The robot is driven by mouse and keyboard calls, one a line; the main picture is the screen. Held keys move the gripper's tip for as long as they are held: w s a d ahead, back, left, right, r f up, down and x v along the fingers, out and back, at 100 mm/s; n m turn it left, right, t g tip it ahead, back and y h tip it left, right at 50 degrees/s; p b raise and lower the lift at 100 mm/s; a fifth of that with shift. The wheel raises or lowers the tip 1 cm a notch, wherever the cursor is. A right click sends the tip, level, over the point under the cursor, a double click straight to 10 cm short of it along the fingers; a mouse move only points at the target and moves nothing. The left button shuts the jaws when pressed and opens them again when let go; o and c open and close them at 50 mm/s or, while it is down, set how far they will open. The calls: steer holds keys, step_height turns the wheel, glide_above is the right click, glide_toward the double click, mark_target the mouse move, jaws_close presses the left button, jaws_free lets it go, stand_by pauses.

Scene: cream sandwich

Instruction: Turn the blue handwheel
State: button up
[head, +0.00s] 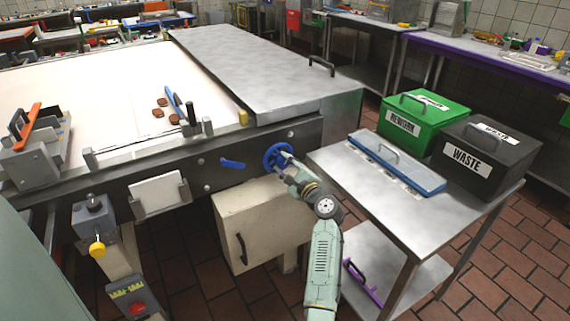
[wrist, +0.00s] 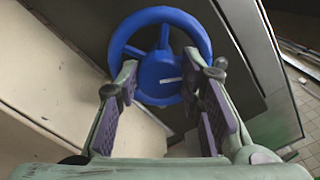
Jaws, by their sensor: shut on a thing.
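The blue handwheel (head: 270,153) is on the dark side panel of the conveyor table, near its right end. It also shows in the wrist view (wrist: 160,14), with a rim, spokes and a round hub carrying a pale mark. My gripper (head: 284,166) is at the wheel, reaching in from the lower right. In the wrist view my gripper (wrist: 163,85) has one finger on each side of the wheel's lower part and is shut on it. The fingers hide parts of the lower rim, and the exact contact is hard to see.
A small blue lever (head: 232,164) sits left of the wheel. A steel side table (head: 345,178) stands close to the right of my arm, with a green REWORK box (head: 422,122) and a dark WASTE box (head: 490,150). A cream cabinet (head: 245,225) stands below the wheel.

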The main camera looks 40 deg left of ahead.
stand_by(0.4)
steer(key=o, duration=1.2)
steer(key=shift+c, duration=0.2)
steer(key=v, duration=1.2)
steer(key=shift+f, duration=0.1)
